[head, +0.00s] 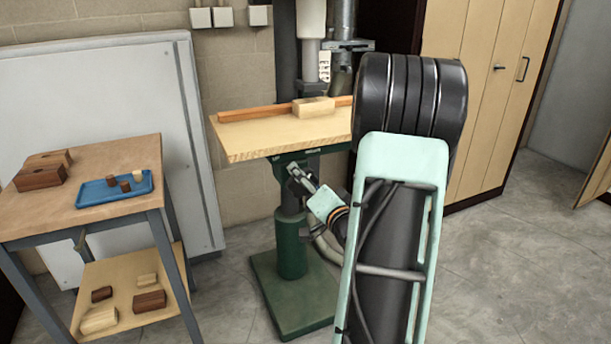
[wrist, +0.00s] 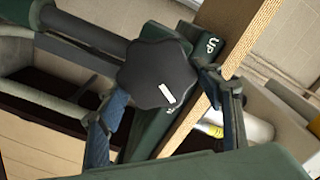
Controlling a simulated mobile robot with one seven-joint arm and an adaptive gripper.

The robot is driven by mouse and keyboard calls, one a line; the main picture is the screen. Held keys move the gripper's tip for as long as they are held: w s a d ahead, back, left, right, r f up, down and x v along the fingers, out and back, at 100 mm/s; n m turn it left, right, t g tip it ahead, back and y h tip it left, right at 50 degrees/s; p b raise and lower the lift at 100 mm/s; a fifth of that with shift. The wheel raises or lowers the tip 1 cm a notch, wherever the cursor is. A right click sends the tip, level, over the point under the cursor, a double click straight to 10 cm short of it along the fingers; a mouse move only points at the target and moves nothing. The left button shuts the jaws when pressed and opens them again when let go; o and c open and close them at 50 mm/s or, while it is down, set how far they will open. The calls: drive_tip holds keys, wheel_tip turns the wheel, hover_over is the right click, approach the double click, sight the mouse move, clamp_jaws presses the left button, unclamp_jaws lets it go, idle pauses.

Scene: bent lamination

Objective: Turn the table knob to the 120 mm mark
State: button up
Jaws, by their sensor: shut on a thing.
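The table knob (wrist: 152,68) is black and lobed with a white pointer bar, and it fills the middle of the wrist view. It sits on a green bracket (wrist: 155,128) marked "UP". My gripper (wrist: 163,85) has one finger on each side of the knob and is shut on it. In the head view my gripper (head: 299,177) is under the front of the drill press table (head: 260,138), and the knob is hard to make out there. A small white scale (head: 325,66) shows on the press above the table; its marks are too small to read.
A wooden fence (head: 262,113) and a pale block (head: 313,107) lie on the press table. A workbench (head: 95,220) at left holds a blue tray (head: 98,192) and brown blocks (head: 40,178). My arm hides the table's right side. The floor at right is clear.

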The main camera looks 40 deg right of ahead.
drive_tip(key=shift+w+a+r+m+t, duration=0.25)
drive_tip(key=shift+r+m, duration=0.2)
drive_tip(key=shift+m, duration=0.25)
drive_tip(key=shift+a, duration=0.15)
idle(0.7)
drive_tip(key=o, duration=1.1)
drive_tip(key=shift+a+y, duration=0.1)
drive_tip(key=shift+y, duration=0.2)
drive_tip(key=shift+s+f, duration=0.1)
drive_tip(key=shift+s+d+f, duration=0.1)
drive_tip(key=shift+s+d, duration=0.05)
drive_tip(key=shift+d, duration=0.1)
drive_tip(key=shift+s, duration=0.1)
drive_tip(key=v, duration=0.7)
drive_tip(key=shift+s+a, duration=0.15)
